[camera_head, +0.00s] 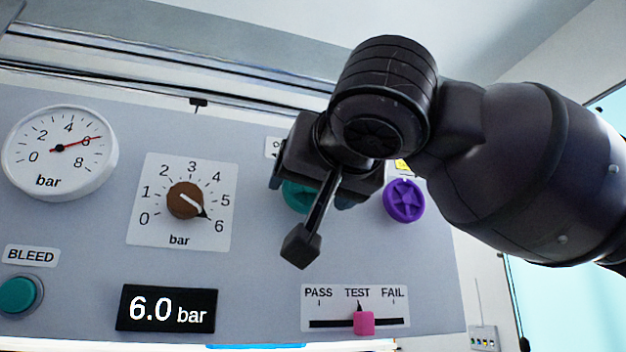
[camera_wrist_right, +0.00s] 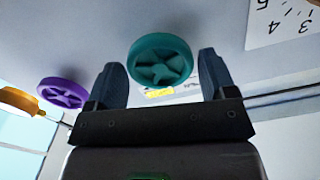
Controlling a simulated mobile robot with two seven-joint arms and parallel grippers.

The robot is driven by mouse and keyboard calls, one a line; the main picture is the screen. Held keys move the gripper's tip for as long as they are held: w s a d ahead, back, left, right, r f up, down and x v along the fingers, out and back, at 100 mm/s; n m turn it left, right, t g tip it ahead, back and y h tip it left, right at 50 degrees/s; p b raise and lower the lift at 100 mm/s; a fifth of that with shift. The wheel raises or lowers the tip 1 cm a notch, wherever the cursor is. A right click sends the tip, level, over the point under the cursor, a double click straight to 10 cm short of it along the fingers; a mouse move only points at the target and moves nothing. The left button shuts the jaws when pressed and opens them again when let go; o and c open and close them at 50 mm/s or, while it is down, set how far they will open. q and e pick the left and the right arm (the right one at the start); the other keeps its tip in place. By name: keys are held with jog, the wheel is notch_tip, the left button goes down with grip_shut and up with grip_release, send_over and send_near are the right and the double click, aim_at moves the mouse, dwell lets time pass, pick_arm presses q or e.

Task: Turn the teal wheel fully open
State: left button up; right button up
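The teal wheel (camera_head: 297,197) is on the grey panel, mostly hidden behind my right gripper (camera_head: 311,190) in the head view. In the right wrist view the spoked teal wheel (camera_wrist_right: 160,60) shows between the two fingers of my right gripper (camera_wrist_right: 161,72). The fingers are spread wide, with a visible gap on each side of the wheel, so it is not gripped. I cannot tell how far the fingertips reach along the wheel's depth. My left gripper is in neither view.
A purple wheel (camera_head: 404,201) sits right of the teal one. Left are a brown knob (camera_head: 185,200) pointing at 6, a gauge (camera_head: 60,152) and a teal BLEED button (camera_head: 18,295). Below are a display (camera_head: 166,308) reading 6.0 bar and a pink slider (camera_head: 364,323) at TEST.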

jog(key=c, duration=0.6)
jog(key=n+b, duration=0.1)
jog(key=b, duration=0.2)
jog(key=shift+f+n, duration=0.2)
jog(key=shift+n, duration=0.2)
pick_arm(q)
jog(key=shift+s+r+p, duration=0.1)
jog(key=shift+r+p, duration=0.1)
jog(key=shift+p, duration=1.65)
pick_arm(e)
jog(key=shift+r+n, duration=0.1)
jog(key=shift+n, duration=16.9)
